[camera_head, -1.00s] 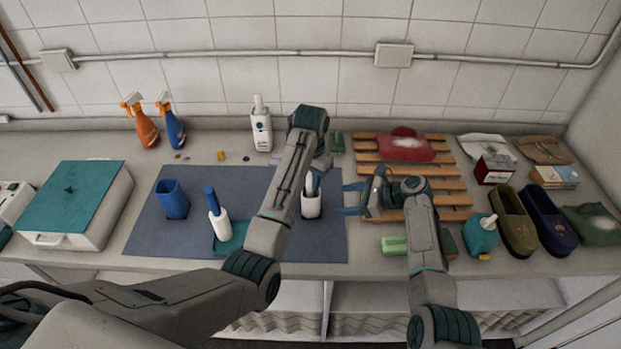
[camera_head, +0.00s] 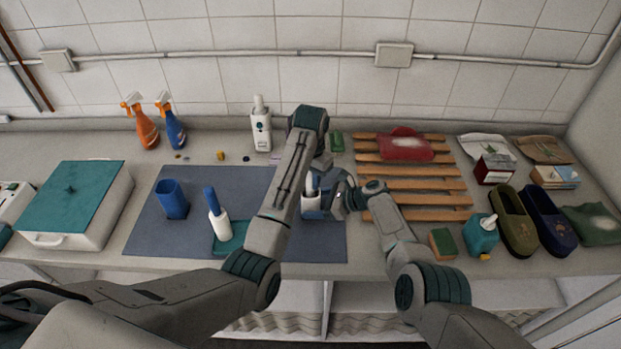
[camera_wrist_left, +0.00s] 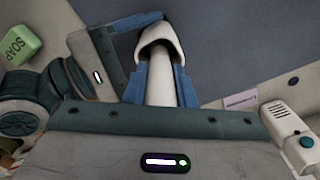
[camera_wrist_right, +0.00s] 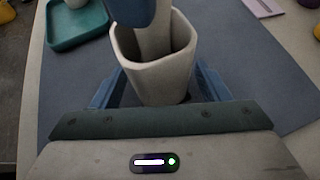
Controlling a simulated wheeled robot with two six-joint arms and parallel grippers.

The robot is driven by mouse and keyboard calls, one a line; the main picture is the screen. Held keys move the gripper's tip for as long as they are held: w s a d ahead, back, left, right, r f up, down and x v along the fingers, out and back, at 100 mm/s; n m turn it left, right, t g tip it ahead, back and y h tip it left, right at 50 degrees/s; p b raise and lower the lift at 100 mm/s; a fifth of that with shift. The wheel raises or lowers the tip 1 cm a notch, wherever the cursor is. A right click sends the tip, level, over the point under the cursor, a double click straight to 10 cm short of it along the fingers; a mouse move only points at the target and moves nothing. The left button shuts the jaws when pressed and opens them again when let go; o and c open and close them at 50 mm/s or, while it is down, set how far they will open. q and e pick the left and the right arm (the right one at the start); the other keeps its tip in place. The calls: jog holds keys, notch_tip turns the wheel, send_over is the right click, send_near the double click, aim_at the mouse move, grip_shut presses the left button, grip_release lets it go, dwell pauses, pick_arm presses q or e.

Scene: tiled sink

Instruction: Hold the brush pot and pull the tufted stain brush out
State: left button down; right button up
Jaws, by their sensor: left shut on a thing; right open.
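The white brush pot (camera_head: 311,203) stands on the blue-grey mat, and the stain brush's pale stem (camera_wrist_right: 153,42) rises from its mouth. The blue shape above the stem in the right wrist view may be the brush's handle. My left gripper (camera_wrist_left: 160,92) is shut on the brush above the pot; the brush shows as a white shaft between its blue fingers, with the pot's rim (camera_wrist_left: 160,35) beyond. My right gripper (camera_wrist_right: 158,88) is open with a finger on either side of the pot. The tufts are hidden inside the pot.
A wooden rack (camera_head: 430,185) lies right of the mat. A sponge (camera_head: 443,243) and teal bottle (camera_head: 481,235) stand near my right arm.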

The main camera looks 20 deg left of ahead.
jog(key=shift+a+f, duration=0.1)
jog(key=shift+a, duration=0.1)
jog(key=c, duration=0.4)
jog(key=o, duration=1.1)
jog(key=c, duration=1.3)
